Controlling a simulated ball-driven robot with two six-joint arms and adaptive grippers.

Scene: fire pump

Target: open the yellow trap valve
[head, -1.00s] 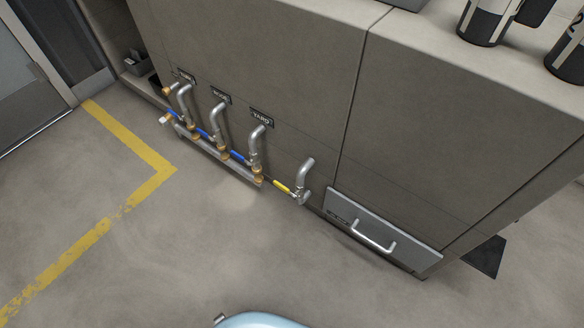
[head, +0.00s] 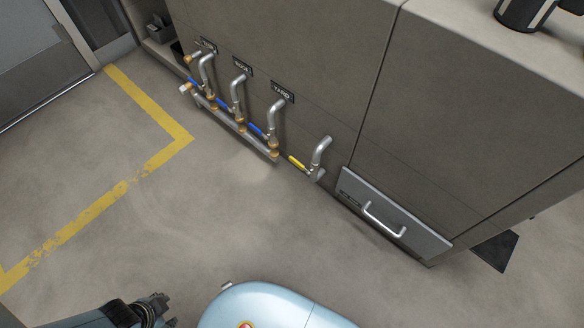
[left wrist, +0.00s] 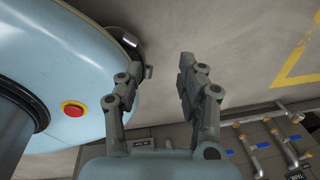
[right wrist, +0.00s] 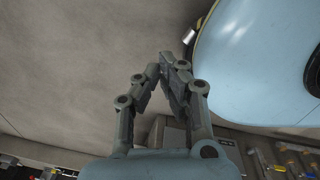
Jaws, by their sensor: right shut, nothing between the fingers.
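The yellow trap valve handle (head: 298,163) is a short yellow lever on a grey bent pipe (head: 321,150) low on the cabinet front, right of the blue-handled valves. It slants along the wall. My left gripper (head: 163,308) is at the bottom left of the head view, well apart from the valve. In the left wrist view the left gripper (left wrist: 158,75) has its fingers spread with nothing between them. My right gripper (right wrist: 163,62) shows only in the right wrist view, its fingertips together and empty.
Several blue-handled valves (head: 256,129) sit on a low manifold pipe (head: 236,128) under labels, one reading YARD (head: 283,92). A grey drawer panel (head: 424,240) with a bar handle (head: 384,220) is right of the trap valve. The floor (head: 220,220) before the cabinet is clear.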

